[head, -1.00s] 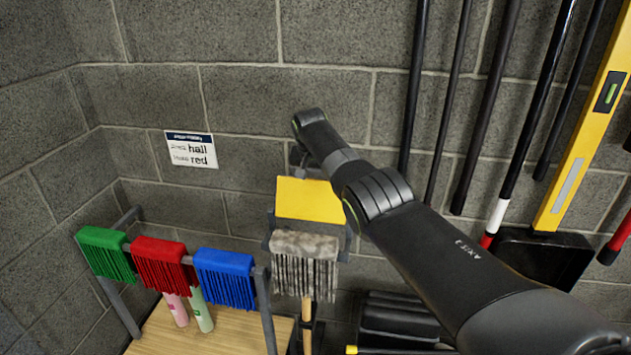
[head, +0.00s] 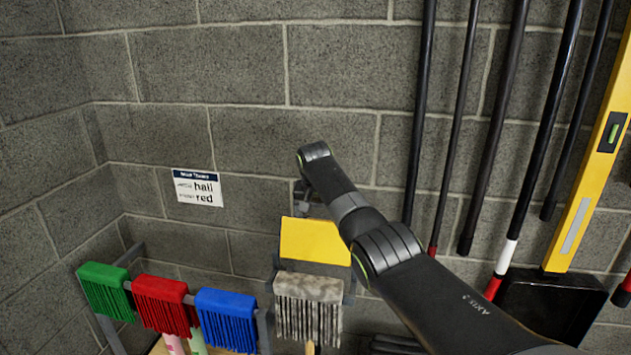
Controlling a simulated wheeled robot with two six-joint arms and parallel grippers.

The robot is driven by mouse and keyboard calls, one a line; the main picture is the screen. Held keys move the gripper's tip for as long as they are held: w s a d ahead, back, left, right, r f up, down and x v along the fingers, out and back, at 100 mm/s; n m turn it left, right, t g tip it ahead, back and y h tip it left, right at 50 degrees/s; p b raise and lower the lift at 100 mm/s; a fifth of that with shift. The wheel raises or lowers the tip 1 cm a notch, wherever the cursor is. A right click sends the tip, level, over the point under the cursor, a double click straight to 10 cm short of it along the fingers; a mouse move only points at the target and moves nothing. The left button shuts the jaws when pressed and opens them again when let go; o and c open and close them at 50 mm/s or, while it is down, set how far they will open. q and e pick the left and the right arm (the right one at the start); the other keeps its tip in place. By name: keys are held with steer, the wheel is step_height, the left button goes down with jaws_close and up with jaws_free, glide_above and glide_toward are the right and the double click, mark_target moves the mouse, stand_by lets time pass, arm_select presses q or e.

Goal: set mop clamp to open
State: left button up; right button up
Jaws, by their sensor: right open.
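The mop clamp shows as a yellow plate (head: 316,241) on a dark frame, above a grey stringy mop head (head: 308,290). The mop's wooden handle runs down from the head and is cut off by the lower picture edge. My right arm comes in from the lower right and bends over toward the clamp. My right gripper (head: 304,200) points down just above the plate's top edge, small and partly hidden by my own wrist. It is open, and I see nothing between its fingers. I cannot tell whether it touches the plate. My left gripper is out of view.
Green (head: 105,290), red (head: 163,304) and blue (head: 228,318) mop heads hang on a grey rack at the lower left. A sign (head: 198,187) reading "hall" and "red" is on the block wall. Dark poles and a yellow level (head: 590,150) stand at the right.

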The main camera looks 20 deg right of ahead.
mark_target(315, 234)
steer(key=b+v, duration=0.4)
steer(key=v, duration=1)
steer(key=shift+a+b, duration=0.15)
steer(key=shift+b, duration=0.2)
steer(key=shift+c, duration=0.4)
